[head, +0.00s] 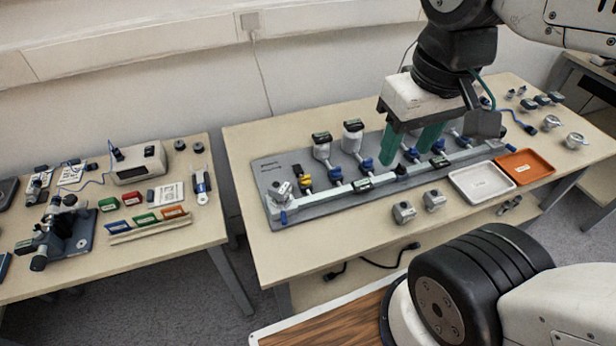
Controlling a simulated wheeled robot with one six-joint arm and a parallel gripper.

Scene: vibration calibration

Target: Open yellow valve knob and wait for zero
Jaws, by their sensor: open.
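The yellow valve knob (305,182) is small and sits near the left end of the grey manifold board (268,172), beside a blue-handled valve and below a white cylinder with a dark display. My gripper (408,148) has green fingers pointing down. It is open and hangs over the right half of the board, well to the right of the yellow knob and apart from it. Several small displays stand on the board, but their readings are too small to tell. My gripper hides part of the board's back right.
A white tray (458,181) and an orange tray (540,178) lie right of the board. More fittings lie at the far right. A second table on the left holds a grey box (138,165) and a microscope-like device.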

